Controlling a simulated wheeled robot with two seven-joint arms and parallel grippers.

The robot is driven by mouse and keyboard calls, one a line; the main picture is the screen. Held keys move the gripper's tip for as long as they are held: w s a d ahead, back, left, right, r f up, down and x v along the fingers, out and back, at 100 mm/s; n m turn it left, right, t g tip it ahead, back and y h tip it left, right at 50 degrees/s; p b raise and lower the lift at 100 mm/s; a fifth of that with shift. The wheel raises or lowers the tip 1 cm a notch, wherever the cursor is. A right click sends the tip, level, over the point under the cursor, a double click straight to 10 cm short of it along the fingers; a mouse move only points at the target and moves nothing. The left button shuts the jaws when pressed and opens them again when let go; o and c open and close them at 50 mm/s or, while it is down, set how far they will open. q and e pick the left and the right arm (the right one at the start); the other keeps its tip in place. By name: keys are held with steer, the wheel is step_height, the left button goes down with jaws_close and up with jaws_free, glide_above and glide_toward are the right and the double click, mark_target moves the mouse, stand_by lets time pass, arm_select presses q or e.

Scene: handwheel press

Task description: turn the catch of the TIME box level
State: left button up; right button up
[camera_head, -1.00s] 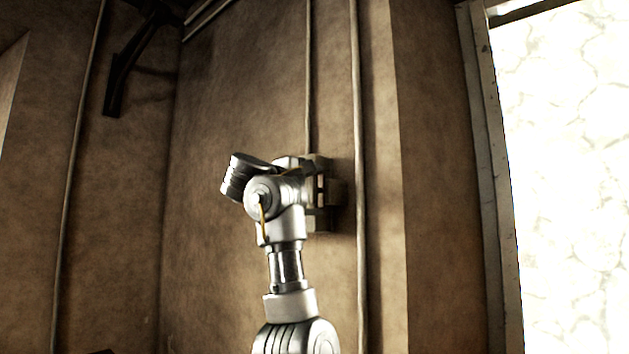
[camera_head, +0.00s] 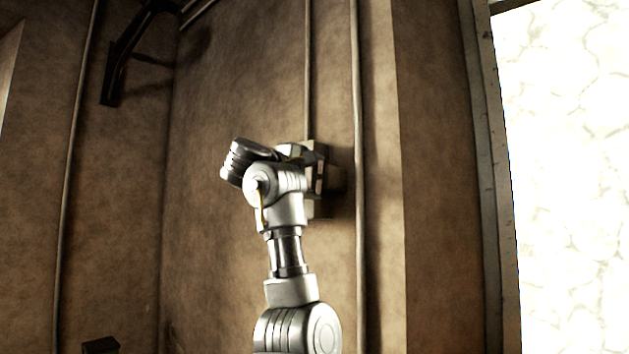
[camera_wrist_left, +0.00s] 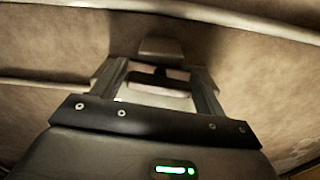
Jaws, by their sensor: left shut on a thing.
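The TIME box (camera_head: 337,179) is a small grey-brown box fixed on the brown wall, partly hidden behind my left wrist. No lettering on it can be read. My left gripper (camera_head: 316,180) is at the box's near side. In the left wrist view, the fingers of my left gripper (camera_wrist_left: 160,78) reach toward the wall and are shut on a small dark piece between them, which looks like the catch. The tilt of the catch cannot be made out. A pale block, apparently part of the box, shows just beyond the fingertips. My right gripper is not in view.
Vertical pipes (camera_head: 357,120) run along the wall beside the box. A dark bracket (camera_head: 118,62) juts out at the upper left. A bright window (camera_head: 562,180) fills the right side. The wall left of my arm is bare.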

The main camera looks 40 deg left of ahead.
arm_select(q)
steer(key=m+b, duration=0.1)
steer(key=m, duration=0.1)
steer(key=m+b, duration=0.2)
steer(key=shift+f, duration=0.3)
steer(key=m+b, duration=0.3)
steer(key=m, duration=0.2)
steer(key=shift+m+b, duration=0.3)
steer(key=shift+m, duration=0.1)
steer(key=m+b, duration=0.1)
steer(key=m, duration=0.2)
steer(key=shift+m+b, duration=0.3)
steer(key=shift+r+m+b, duration=0.15)
steer(key=shift+m+b, duration=0.4)
steer(key=shift+m, duration=1.25)
steer(key=o, duration=0.6)
steer(key=shift+o, duration=0.7)
steer(key=shift+r, duration=0.1)
steer(key=shift+s, duration=0.1)
